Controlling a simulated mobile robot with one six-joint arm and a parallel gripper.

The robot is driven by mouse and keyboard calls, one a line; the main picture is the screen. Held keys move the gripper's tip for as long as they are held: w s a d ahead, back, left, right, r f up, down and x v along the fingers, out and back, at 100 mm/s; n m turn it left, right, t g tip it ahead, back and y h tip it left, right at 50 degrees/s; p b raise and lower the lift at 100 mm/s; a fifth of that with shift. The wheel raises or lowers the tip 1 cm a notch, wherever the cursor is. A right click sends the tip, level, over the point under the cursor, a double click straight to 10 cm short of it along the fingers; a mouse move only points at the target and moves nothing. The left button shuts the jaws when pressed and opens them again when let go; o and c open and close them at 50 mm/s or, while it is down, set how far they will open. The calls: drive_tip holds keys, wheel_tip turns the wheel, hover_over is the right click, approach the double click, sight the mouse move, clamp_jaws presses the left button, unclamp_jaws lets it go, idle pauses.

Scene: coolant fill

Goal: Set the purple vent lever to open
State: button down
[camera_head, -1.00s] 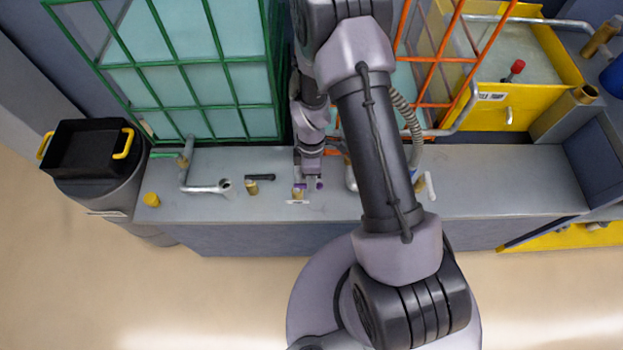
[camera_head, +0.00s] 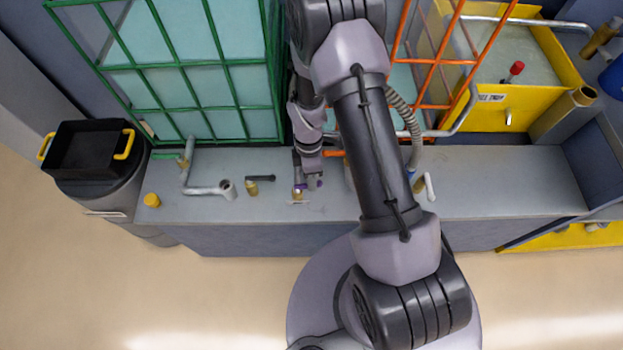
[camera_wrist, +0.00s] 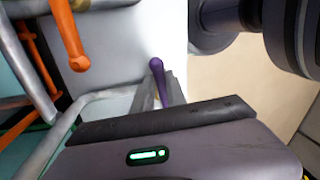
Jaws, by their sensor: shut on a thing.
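The purple vent lever (camera_wrist: 158,72) shows in the wrist view, its rounded end standing out between my fingers. In the head view a bit of purple (camera_head: 314,183) shows at my gripper (camera_head: 306,184), above a small brass fitting (camera_head: 298,193) on the grey bench. My gripper is shut on the lever; in the wrist view the fingers (camera_wrist: 160,92) lie on either side of it. The lever's lower part and pivot are hidden, and its exact angle is hard to tell.
The grey bench (camera_head: 490,180) carries a pipe elbow (camera_head: 226,188), a black handle (camera_head: 260,178) and a yellow cap (camera_head: 152,200) to the left. A green grid frame (camera_head: 185,65) and an orange one (camera_head: 430,60) stand behind. An orange handle (camera_wrist: 68,35) shows in the wrist view.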

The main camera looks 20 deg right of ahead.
drive_tip(key=shift+w+a+n+t+h+p, duration=0.5)
drive_tip(key=shift+n+p, duration=0.9)
drive_tip(key=shift+n, duration=1.3)
drive_tip(key=shift+w+a+n+g+h+p, duration=0.1)
drive_tip(key=shift+w+a+n+h+p, duration=0.2)
drive_tip(key=shift+w+a+n+p, duration=1.55)
drive_tip(key=shift+s+d+n+t+h+p, duration=0.1)
drive_tip(key=shift+d+n+t+h+p, duration=0.5)
drive_tip(key=shift+n, duration=2.95)
drive_tip(key=shift+p, duration=0.45)
drive_tip(key=c, duration=1.3)
unclamp_jaws()
drive_tip(key=shift+c, duration=0.2)
